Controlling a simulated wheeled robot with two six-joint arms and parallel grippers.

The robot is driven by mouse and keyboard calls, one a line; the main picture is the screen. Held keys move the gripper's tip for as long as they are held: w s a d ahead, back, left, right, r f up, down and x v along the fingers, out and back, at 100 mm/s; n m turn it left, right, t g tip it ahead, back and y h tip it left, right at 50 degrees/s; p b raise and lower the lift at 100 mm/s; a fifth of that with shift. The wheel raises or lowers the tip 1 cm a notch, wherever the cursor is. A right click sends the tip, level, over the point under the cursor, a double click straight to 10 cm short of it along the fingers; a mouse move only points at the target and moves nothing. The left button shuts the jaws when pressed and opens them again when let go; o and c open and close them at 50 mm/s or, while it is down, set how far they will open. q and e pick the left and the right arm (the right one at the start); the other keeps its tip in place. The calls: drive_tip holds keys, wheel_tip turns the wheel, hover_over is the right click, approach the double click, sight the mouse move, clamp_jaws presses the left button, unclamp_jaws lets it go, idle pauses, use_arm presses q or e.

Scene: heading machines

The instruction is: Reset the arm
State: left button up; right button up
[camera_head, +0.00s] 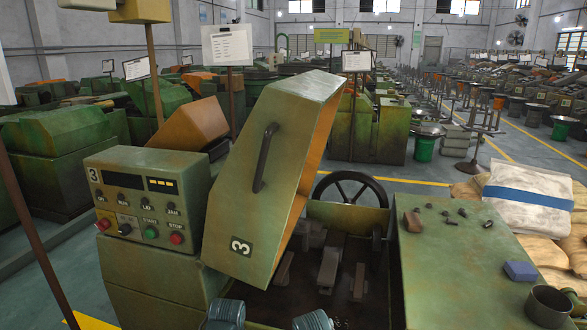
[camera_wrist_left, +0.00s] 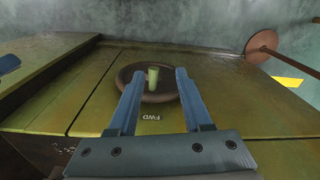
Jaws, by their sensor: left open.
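My left gripper (camera_wrist_left: 158,73) is open in the left wrist view, its two blue fingers spread and nothing held between them. Beyond the fingers is a dark round disc (camera_wrist_left: 140,92) with a pale green peg (camera_wrist_left: 153,77) at its middle. The peg appears between the fingers; I cannot tell how far off it is. The disc is on a green panel (camera_wrist_left: 88,98) marked FWD. In the head view the two blue-grey rounded parts at the bottom edge seem to be mine, but neither gripper shows there. My right gripper is out of view.
Machine number 3 has its green cover (camera_head: 262,190) raised, beside a control box (camera_head: 148,197) with buttons. A green side table (camera_head: 455,265) at the right bears a blue block (camera_head: 520,271), a metal cup (camera_head: 549,305) and small dark parts. Sacks (camera_head: 545,250) lie beyond it.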

use_arm(q)
drive_tip(key=s+d+r+m+p, duration=0.1)
drive_tip(key=s+d+r, duration=0.1)
drive_tip(key=d, duration=0.2)
drive_tip(key=s+d+r+m+y+p, duration=0.1)
drive_tip(key=s+d+r+p, duration=0.1)
drive_tip(key=s+d, duration=0.1)
drive_tip(key=shift+d+r+m+g, duration=0.25)
drive_tip(key=shift+d+m+g, duration=0.15)
drive_tip(key=shift+d, duration=0.2)
